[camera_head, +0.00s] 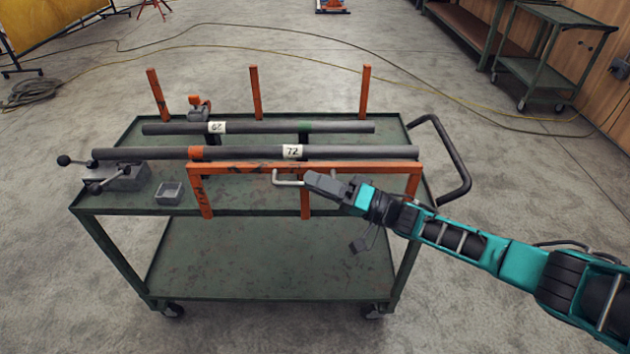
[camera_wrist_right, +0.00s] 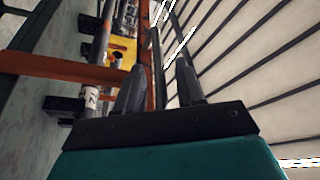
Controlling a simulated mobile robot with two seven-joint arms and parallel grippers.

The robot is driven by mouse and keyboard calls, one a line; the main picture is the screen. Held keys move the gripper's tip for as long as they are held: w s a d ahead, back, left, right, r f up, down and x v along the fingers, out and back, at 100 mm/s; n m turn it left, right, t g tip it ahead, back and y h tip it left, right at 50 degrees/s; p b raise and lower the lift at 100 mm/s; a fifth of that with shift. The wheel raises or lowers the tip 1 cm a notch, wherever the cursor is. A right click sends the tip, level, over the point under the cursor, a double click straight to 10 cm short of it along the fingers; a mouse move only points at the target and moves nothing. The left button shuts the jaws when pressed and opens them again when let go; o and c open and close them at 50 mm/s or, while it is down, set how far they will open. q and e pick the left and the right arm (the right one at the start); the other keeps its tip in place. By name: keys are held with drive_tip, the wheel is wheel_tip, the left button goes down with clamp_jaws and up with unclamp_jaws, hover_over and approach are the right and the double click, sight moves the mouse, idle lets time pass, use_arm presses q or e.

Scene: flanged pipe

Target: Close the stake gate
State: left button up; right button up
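The stake gate (camera_head: 240,168) is an orange frame of a top rail and several uprights along the near long side of the green cart. It stands upright in front of the pipes. A pale bent handle (camera_head: 277,179) sticks out from its near face. My right gripper (camera_head: 308,178) is at the handle's right end, coming in from the right. In the right wrist view its two fingers (camera_wrist_right: 158,75) are apart, with a narrow bar showing between them. I cannot tell whether they touch the handle. The orange rail (camera_wrist_right: 50,68) shows left of the fingers. My left gripper is not in view.
A long pipe labelled 72 (camera_head: 345,152) and a shorter pipe (camera_head: 260,127) lie across the cart (camera_head: 260,262). Orange stakes (camera_head: 255,92) stand along the far side. A clamp block (camera_head: 120,177) and small grey tray (camera_head: 169,193) sit at the left. Floor in front is clear.

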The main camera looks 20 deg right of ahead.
drive_tip(key=v, duration=1.2)
drive_tip(key=shift+b, duration=0.45)
drive_tip(key=s+a+f+t+h, duration=0.2)
drive_tip(key=s+a+f+h, duration=0.1)
drive_tip(key=a+h, duration=0.15)
drive_tip(key=s+a+f+t+h, duration=0.1)
drive_tip(key=s+a+f+h, duration=0.25)
drive_tip(key=a, duration=0.25)
drive_tip(key=s+d+f+n+g+h, duration=0.3)
drive_tip(key=s+f+g+h, duration=0.1)
drive_tip(key=s, duration=0.5)
drive_tip(key=f+h+p, duration=0.1)
drive_tip(key=h, duration=0.1)
drive_tip(key=shift+s+f+h, duration=0.4)
